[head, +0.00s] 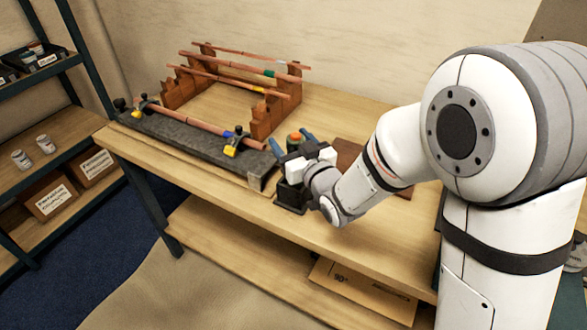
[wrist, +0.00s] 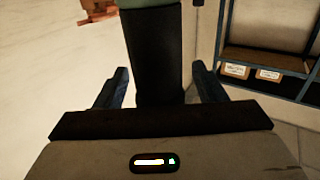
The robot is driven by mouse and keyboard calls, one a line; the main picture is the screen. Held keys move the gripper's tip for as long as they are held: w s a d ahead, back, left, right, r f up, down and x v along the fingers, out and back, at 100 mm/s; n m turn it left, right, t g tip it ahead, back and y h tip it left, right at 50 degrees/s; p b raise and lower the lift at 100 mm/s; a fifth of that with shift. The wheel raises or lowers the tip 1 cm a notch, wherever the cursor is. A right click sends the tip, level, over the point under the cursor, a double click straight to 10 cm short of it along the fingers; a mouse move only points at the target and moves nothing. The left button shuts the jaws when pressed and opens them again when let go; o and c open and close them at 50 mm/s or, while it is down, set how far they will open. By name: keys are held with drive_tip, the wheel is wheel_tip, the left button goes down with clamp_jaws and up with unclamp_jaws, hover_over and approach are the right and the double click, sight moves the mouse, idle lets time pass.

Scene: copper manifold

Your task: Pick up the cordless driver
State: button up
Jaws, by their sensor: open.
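The cordless driver (head: 294,137) stands near the front edge of the workbench. Its green and orange top shows just past my gripper (head: 291,142), which hides most of its body in the head view. In the wrist view, the driver's dark upright handle (wrist: 153,45) and a bit of its green upper body stand between the two blue fingers of my gripper (wrist: 160,75). The fingers are open, one on each side, with a visible gap at both. A black block-like part (head: 290,196) shows below my gripper; I cannot tell whether it is the driver's base or a holder.
A dark grey slab (head: 190,145) with a clamped copper pipe lies left of the driver. Behind it stands a wooden rack (head: 262,118) with several copper pipes. A brown board (head: 346,154) lies behind my arm. Shelving (head: 45,185) stands at the far left.

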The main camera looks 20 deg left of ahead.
drive_tip(key=c, duration=1.2)
drive_tip(key=shift+o, duration=0.2)
drive_tip(key=shift+r, duration=0.15)
wheel_tip(320, 180, up, 11)
drive_tip(key=shift+f, duration=0.1)
wheel_tip(320, 180, up, 8)
drive_tip(key=p, duration=0.3)
idle(0.4)
